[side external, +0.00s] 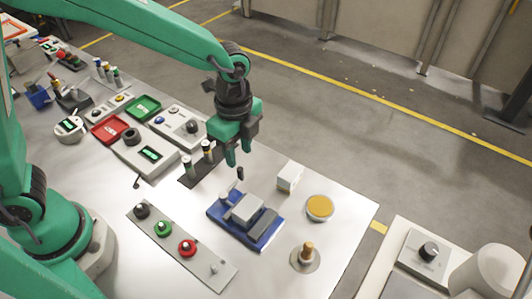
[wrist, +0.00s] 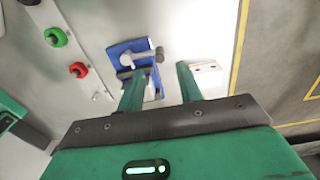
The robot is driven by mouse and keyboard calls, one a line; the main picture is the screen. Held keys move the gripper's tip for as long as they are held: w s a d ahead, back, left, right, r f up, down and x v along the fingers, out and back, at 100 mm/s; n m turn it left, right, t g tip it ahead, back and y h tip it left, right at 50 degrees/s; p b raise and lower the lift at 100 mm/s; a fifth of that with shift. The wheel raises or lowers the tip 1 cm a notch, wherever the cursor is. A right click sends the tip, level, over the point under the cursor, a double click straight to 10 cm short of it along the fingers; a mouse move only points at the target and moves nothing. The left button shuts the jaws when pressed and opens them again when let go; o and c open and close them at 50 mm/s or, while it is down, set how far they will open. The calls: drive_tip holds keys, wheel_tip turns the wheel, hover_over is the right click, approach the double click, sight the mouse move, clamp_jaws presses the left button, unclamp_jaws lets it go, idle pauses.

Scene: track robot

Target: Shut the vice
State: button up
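The vice has a blue base (side external: 217,214) with a light grey block (side external: 245,209) and a darker grey block (side external: 263,224) on it. I cannot tell how wide the gap between its jaws is. My gripper (side external: 238,158) points down above the handle end of the vice, fingers apart and empty. In the wrist view my gripper (wrist: 160,69) has its left finger in front of the vice's blue base (wrist: 115,50), hiding part of the blocks; the right finger is beside the vice.
A white block (side external: 289,177), a yellow-topped disc (side external: 320,207) and a peg on a round base (side external: 305,256) stand right of the vice. A button panel (side external: 180,245) lies to its left. Dark-based upright cylinders (side external: 188,165) stand behind. Bare table lies in front.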

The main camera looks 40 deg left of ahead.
sight(240, 169)
drive_tip(key=shift+f, duration=2.95)
clamp_jaws()
